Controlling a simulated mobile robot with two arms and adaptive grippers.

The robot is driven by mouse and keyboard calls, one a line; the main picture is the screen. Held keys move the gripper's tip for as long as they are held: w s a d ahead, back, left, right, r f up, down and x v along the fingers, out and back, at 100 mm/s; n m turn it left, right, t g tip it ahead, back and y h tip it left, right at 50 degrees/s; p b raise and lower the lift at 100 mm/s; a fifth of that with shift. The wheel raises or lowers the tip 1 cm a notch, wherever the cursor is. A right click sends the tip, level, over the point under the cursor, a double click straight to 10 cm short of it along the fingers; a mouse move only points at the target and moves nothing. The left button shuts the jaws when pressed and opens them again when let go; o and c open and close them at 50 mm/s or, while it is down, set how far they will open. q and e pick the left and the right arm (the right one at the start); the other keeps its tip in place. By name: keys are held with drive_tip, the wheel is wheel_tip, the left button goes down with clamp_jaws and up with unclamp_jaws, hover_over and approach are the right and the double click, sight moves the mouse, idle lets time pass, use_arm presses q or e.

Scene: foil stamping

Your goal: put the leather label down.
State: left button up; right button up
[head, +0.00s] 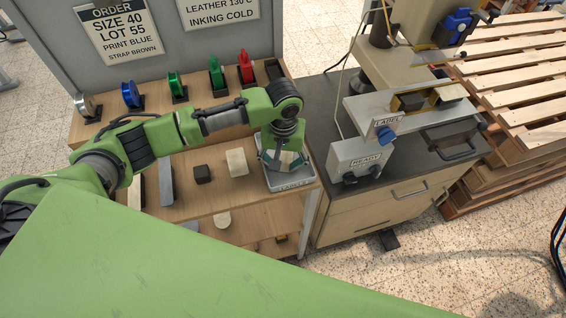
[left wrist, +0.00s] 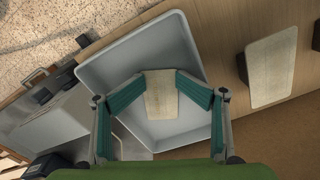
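The leather label (left wrist: 162,95) is a small beige rectangle between the fingertips of my left gripper (left wrist: 161,76). Both teal finger pads reach its long sides, and the gripper looks shut on it. The grey tray (left wrist: 92,72) lies below and around them in the left wrist view. In the head view my left gripper (head: 284,160) points down over this tray (head: 292,186) at the right end of the wooden bench. I cannot tell whether the label touches the tray floor. My right gripper is not in view.
A beige block (head: 237,162) and a dark block (head: 203,174) lie left of the tray. Several foil spools, such as the red one (head: 246,68), stand along the back. The stamping press (head: 388,120) stands on a cabinet to the right.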

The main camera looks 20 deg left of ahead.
sight(283, 167)
use_arm(q)
drive_tip(key=shift+s+f, duration=0.1)
drive_tip(key=shift+a+r+b, duration=0.1)
drive_tip(key=shift+r+b, duration=0.2)
drive_tip(key=shift+r, duration=0.25)
wheel_tip(283, 167, up, 12)
drive_tip(key=b, duration=0.2)
drive_tip(key=shift+w+r, duration=0.2)
